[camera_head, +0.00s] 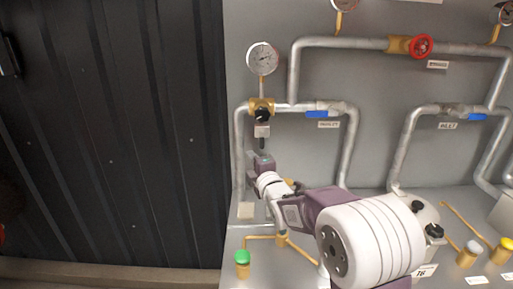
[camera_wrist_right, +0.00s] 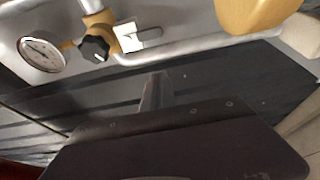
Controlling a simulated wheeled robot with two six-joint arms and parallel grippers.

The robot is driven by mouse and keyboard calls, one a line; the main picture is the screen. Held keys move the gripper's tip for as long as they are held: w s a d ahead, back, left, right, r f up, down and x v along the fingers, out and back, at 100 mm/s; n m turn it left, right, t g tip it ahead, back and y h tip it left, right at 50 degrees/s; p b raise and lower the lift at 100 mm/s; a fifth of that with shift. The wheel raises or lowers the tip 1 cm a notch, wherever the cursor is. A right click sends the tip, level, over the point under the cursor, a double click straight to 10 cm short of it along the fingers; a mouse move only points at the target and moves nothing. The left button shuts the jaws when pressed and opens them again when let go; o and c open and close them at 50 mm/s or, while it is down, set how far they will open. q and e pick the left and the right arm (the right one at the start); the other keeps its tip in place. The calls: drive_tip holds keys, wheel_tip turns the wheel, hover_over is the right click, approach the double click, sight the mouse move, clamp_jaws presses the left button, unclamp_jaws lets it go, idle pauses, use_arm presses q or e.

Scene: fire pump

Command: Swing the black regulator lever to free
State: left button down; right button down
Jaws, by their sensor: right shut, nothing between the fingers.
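The black regulator lever (camera_head: 263,115) is a small dark knob-like handle on a brass valve body (camera_head: 262,104), below a round gauge. It also shows in the right wrist view (camera_wrist_right: 95,48), at upper left beside the brass body. A pale tag (camera_head: 262,131) hangs just below it. My right gripper (camera_head: 262,146) is just below the tag, pointing up, apart from the lever. Its fingers are shut with nothing between them; a grey fingertip (camera_wrist_right: 156,92) shows in the right wrist view. My left gripper is not in view.
A pressure gauge (camera_head: 262,59) stands above the valve. Grey pipes (camera_head: 350,150) with blue handles (camera_head: 317,115) run to the right. A red valve wheel (camera_head: 421,46) is at upper right. Green (camera_head: 242,257) and yellow caps stand low down. A dark ribbed wall (camera_head: 110,140) fills the left.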

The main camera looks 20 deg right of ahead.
sight(262, 139)
drive_tip(key=w+d+p, duration=0.2)
drive_tip(key=w+d, duration=0.1)
drive_tip(key=w, duration=0.3)
drive_tip(key=shift+w+d, duration=0.3)
